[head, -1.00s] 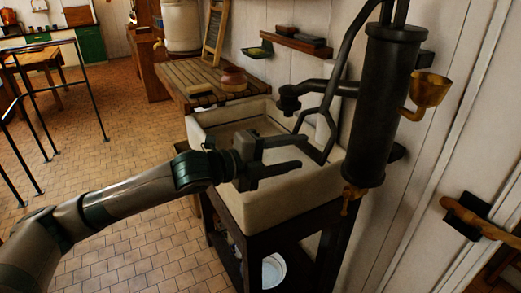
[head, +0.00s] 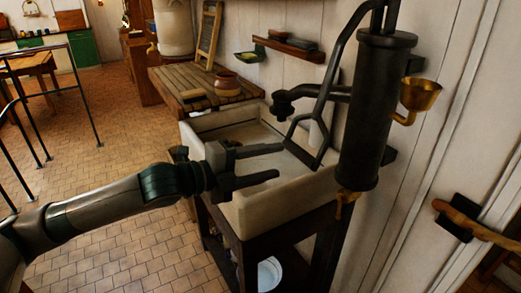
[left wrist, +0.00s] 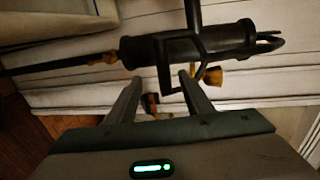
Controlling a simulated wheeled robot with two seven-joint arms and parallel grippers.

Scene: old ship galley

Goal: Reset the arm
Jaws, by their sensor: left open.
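My left gripper (head: 278,163) is open and empty in the head view. Its fingers point right, in front of the stone sink (head: 240,214) and toward the black hand pump (head: 378,115). In the left wrist view, both fingers of the left gripper (left wrist: 160,92) reach forward, spread apart. The dark pump (left wrist: 190,46) lies across the picture beyond them, with nothing between the fingertips that I can see held. My right gripper is not in view.
A brass cup (head: 420,93) sits beside the pump. A metal railing (head: 82,92) stands at left. Tiled floor (head: 115,190) is open at left. A white basin (head: 269,274) is below the sink.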

